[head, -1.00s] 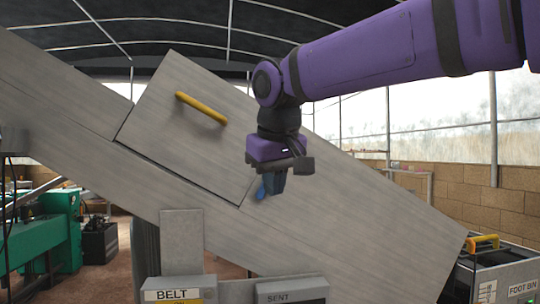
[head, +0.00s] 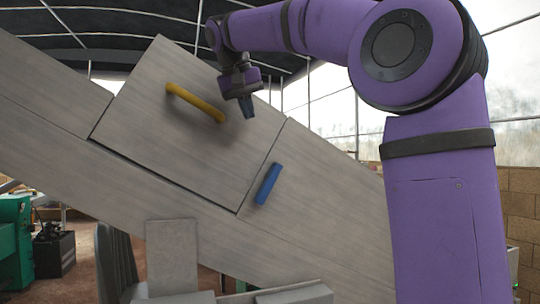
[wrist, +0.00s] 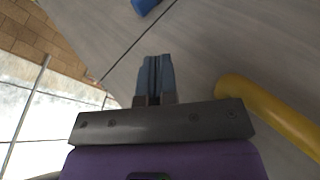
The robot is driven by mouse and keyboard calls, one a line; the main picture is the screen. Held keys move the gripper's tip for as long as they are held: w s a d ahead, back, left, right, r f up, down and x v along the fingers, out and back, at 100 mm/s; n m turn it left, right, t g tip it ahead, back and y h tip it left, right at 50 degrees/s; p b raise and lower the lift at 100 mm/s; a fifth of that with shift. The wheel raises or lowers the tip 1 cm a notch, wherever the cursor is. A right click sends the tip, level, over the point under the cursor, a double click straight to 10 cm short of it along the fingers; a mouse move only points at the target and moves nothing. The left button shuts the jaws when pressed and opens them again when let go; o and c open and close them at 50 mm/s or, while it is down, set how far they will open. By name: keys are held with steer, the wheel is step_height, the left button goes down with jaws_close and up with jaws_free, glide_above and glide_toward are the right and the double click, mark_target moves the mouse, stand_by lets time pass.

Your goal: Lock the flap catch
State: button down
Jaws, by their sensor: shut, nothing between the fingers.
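The flap (head: 150,125) is a grey panel with a yellow handle (head: 195,103), set in a sloping grey housing. It looks shut, with thin dark seams along its sides. The blue catch (head: 268,184) is a short bar on the housing just right of the flap's right seam. It lies roughly parallel to that seam and does not visibly cross it. My gripper (head: 247,108) is shut and empty, near the flap's upper right edge, above and left of the catch. In the wrist view, the shut fingers (wrist: 154,62) point toward the seam, with the catch (wrist: 145,5) at the top edge and the yellow handle (wrist: 268,108) at right.
The sloping housing (head: 320,220) runs down to the right, partly hidden by my purple arm. Grey boxes stand below it at the bottom edge. Green machinery (head: 14,235) and a dark crate (head: 53,253) are at far left. The space around the catch is clear.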

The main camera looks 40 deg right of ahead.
steer(key=shift+f, duration=0.1)
glide_toward(274, 166)
step_height(274, 166, down, 3)
steer(key=w, duration=0.3)
steer(key=shift+s+d+f, duration=0.25)
steer(key=shift+d+f, duration=0.2)
steer(key=shift+s+d+f, duration=0.3)
steer(key=shift+d+f, duration=0.15)
steer(key=shift+f, duration=0.05)
steer(key=shift+s+d+f, duration=0.1)
steer(key=shift+d+f, duration=0.25)
steer(key=shift+d, duration=0.15)
